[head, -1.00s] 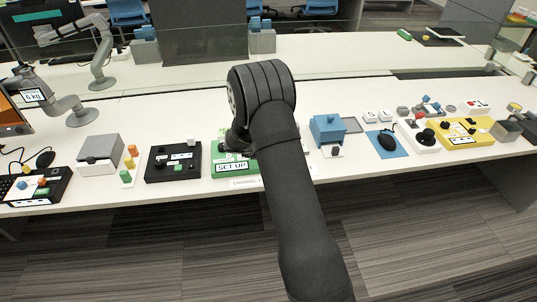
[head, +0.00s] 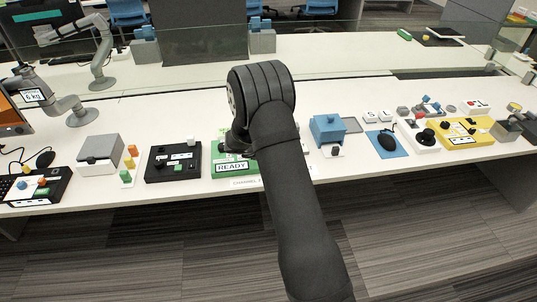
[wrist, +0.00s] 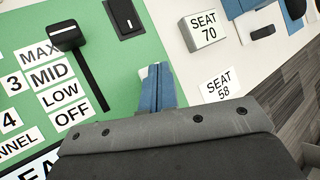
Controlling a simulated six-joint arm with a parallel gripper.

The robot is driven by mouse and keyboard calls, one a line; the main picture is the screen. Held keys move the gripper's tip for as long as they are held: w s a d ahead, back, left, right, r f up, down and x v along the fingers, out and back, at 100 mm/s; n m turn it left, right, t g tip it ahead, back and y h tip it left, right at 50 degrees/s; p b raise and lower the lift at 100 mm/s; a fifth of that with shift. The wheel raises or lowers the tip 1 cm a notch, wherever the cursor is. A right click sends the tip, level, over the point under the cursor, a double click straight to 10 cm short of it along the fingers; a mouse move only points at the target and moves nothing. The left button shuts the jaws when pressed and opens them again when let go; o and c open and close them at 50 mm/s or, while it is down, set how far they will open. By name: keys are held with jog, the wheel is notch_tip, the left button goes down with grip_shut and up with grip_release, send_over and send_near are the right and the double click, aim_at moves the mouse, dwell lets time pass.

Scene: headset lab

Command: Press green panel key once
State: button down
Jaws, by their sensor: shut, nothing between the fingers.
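The green panel (head: 222,157) stands on the white table in the head view, partly behind my arm. In the wrist view the panel (wrist: 125,60) fills the left half. It carries a black slider knob (wrist: 67,36) at the MAX end of its slot and a black rocker switch (wrist: 125,15). My gripper (wrist: 158,78) is shut and empty, its blue fingertips at the right part of the panel. A small white piece shows beside the fingertips; most of it is hidden, and I cannot tell whether they touch it.
A black panel (head: 173,163) stands to the left in the head view.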

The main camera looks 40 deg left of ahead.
jog(key=shift+r, duration=0.65)
jog(key=shift+r, duration=0.1)
jog(key=shift+r, duration=2.45)
notch_tip(320, 180, up, 4)
jog(key=shift+f, duration=0.1)
